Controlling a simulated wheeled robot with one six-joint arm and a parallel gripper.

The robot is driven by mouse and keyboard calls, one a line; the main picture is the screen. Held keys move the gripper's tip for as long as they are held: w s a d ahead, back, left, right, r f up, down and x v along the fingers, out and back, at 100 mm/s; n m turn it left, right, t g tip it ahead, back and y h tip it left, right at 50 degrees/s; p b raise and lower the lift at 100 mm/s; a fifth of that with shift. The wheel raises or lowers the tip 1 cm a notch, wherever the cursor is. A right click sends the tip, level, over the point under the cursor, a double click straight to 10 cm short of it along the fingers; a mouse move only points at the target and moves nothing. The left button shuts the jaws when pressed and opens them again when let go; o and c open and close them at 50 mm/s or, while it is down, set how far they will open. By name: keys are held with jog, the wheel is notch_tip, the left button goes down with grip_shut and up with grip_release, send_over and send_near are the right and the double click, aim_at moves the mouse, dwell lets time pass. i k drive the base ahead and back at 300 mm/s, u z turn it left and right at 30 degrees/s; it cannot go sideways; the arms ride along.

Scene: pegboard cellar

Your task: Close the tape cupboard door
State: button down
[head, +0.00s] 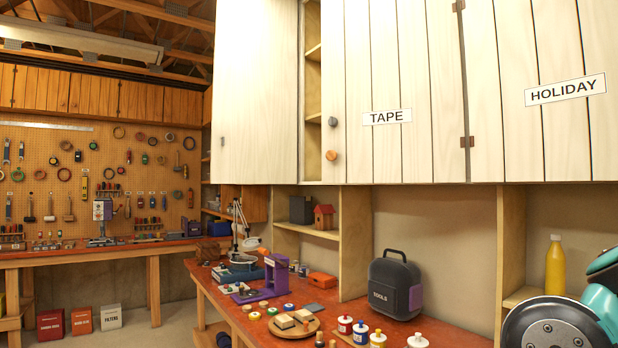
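The pale plank door labelled TAPE (430,90) hangs in the wall cupboard row at upper centre. Its hinges are on its right side. A plain pale panel (255,95) with a small catch stands left of that opening, like a door swung out. I cannot tell for sure how far the TAPE door itself stands open. My gripper is not in view; only part of my teal arm shows at lower right.
The HOLIDAY door (545,60) adjoins on the right and looks shut. Below, the red-brown bench (450,335) holds a dark tool case (395,285), small bottles, a round wooden board (293,326) and a lamp. A yellow bottle (555,268) stands near my arm.

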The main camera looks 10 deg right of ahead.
aim_at(391, 73)
jog(key=u, duration=0.55)
jog(key=i, duration=1.15)
jog(key=z, duration=0.35)
